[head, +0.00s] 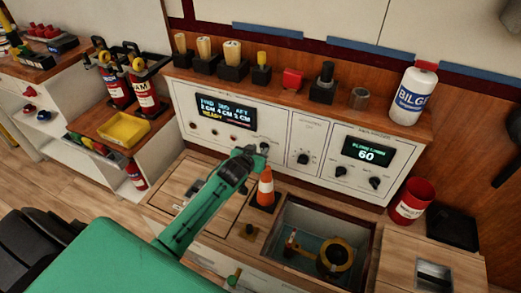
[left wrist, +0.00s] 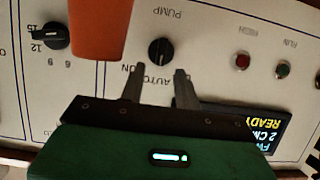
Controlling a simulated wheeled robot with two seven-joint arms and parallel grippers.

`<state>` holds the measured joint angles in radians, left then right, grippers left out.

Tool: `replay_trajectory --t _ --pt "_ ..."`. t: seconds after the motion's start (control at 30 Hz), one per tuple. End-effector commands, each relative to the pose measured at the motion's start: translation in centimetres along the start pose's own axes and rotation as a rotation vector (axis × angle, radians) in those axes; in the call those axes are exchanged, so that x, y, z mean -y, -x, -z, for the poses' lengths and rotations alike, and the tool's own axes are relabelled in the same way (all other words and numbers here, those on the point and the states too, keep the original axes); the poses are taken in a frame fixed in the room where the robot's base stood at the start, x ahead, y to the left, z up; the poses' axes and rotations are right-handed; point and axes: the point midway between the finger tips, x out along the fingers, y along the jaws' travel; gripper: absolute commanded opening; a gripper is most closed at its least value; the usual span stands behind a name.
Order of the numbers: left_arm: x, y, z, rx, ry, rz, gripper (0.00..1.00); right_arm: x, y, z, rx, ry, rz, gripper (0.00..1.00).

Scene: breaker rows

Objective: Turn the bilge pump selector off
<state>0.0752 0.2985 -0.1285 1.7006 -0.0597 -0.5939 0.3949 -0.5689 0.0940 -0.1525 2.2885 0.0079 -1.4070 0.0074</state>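The bilge pump selector is a black rotary knob (left wrist: 159,51) on the white panel, beside the words PUMP, AUTO and ON; the left wrist view shows it upside down. In the head view the knob (head: 264,148) is just right of my left gripper (head: 246,155). In the left wrist view my left gripper's two fingers (left wrist: 158,84) are apart with nothing between them. The knob lies just beyond the fingertips, roughly in line with the gap, and appears untouched. Its exact pointer setting is too small to tell. My right gripper is in neither view.
An orange cone (head: 265,187) stands close to the right of my left gripper. Red and green buttons (left wrist: 242,61) and a lit display (head: 226,110) are near the selector. Another knob (head: 303,158) is to its right. An open bilge hatch (head: 283,213) lies in front.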

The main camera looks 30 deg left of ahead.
Motion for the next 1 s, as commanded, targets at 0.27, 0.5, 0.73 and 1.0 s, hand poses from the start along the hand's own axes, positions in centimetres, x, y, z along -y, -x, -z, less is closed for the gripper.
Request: replay_trajectory --t 0.27,0.5,0.73,1.0 --pt "-0.1 -2.3 0.0 0.000 0.000 -0.001 0.33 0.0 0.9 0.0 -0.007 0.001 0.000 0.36" --pt "-0.1 -2.5 0.0 0.000 0.000 -0.001 0.33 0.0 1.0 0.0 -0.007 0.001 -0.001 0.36" --pt "-0.1 -2.5 0.0 0.000 0.000 -0.001 0.00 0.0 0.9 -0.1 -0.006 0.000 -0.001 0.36" --pt "0.0 -2.4 0.0 0.001 0.011 -0.005 0.00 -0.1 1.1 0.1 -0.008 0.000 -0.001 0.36"
